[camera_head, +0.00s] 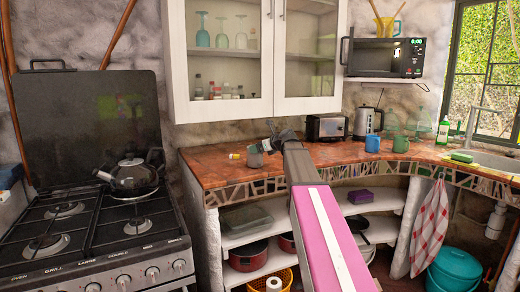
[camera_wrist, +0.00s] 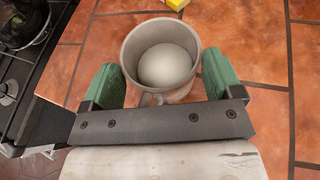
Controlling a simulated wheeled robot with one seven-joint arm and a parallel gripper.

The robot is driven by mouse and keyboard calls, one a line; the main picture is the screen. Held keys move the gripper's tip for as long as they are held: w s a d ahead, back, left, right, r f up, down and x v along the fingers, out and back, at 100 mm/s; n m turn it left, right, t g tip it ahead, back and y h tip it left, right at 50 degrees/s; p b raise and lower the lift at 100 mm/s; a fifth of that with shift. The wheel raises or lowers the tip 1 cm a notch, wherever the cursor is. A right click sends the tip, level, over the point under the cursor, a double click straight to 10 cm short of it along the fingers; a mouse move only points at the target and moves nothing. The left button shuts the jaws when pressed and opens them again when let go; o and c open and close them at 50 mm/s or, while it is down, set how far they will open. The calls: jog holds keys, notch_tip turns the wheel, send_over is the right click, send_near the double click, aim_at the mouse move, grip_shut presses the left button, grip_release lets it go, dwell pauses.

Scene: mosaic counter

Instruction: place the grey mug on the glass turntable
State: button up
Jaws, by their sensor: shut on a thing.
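The grey mug (camera_head: 254,158) is at the counter's left part, below my gripper (camera_head: 266,146). In the wrist view the mug (camera_wrist: 135,47) stands upright between the green fingers of my gripper (camera_wrist: 165,85), which is shut on it. Its handle points toward the gripper's base. A pale round shape shows inside the mug; I cannot tell if it is the bottom or a separate thing. I cannot tell whether the mug touches the counter. I cannot make out the glass turntable.
The tiled counter (camera_head: 210,166) holds a small yellow thing (camera_head: 234,155), a toaster (camera_head: 326,127), a kettle (camera_head: 367,122), a blue mug (camera_head: 372,144) and a green mug (camera_head: 400,144). A stove (camera_head: 90,235) stands left. The glass-doored cabinet (camera_head: 180,70) hangs above the counter.

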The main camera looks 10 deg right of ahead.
jog(key=shift+f, duration=0.1)
jog(key=o, duration=1.4)
